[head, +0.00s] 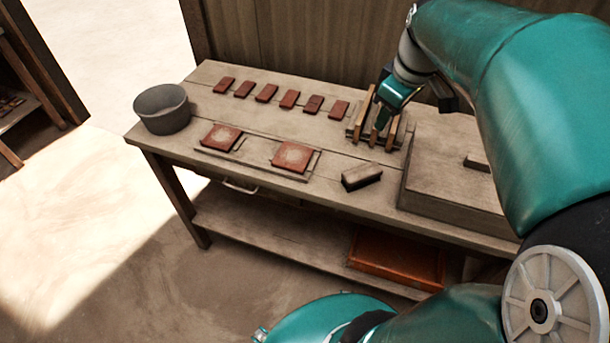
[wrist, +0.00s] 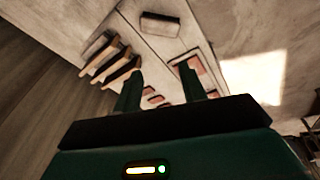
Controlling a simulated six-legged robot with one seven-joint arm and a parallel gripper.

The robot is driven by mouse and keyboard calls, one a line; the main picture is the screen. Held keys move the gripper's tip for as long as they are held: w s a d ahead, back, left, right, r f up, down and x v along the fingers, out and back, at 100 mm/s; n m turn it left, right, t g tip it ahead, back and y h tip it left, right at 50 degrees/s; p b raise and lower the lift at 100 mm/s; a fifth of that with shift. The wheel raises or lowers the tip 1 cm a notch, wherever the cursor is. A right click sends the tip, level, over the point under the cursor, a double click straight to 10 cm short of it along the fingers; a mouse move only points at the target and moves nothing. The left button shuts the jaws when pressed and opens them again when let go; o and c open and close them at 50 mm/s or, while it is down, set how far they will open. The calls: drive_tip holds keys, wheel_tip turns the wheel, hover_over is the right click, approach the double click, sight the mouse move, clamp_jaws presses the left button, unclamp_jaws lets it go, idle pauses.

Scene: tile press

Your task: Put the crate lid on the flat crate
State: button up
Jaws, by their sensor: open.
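A broad grey wooden box (head: 450,175) stands at the right end of the table, with a dark handle (head: 476,162) on its flat top. I cannot tell whether that top is a separate lid. A flat reddish-brown crate or tray (head: 396,262) lies on the lower shelf. Which of these is the flat crate is not clear. My gripper (head: 384,108) is over the back of the table, close to a rack of upright wooden slats (head: 362,112). In the wrist view my gripper (wrist: 160,76) is open, with nothing between its fingers; the rack (wrist: 108,58) is to its left.
Several small red tiles (head: 289,99) lie in a row at the back. Two larger tiles (head: 221,137) lie on boards at the front. A grey bucket (head: 162,110) stands at the left end. A grey block (head: 361,176) lies beside the box. A wooden wall (head: 290,35) rises behind.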

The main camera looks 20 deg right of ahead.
drive_tip(key=s+a+f+m+t, duration=0.1)
drive_tip(key=s+a+m, duration=0.1)
drive_tip(key=a, duration=0.9)
drive_tip(key=s+a+f+m+t, duration=0.1)
drive_tip(key=s+a, duration=0.3)
drive_tip(key=a, duration=0.7)
drive_tip(key=shift+s+m+t, duration=0.3)
drive_tip(key=shift+s+m, duration=0.05)
drive_tip(key=shift+m, duration=0.35)
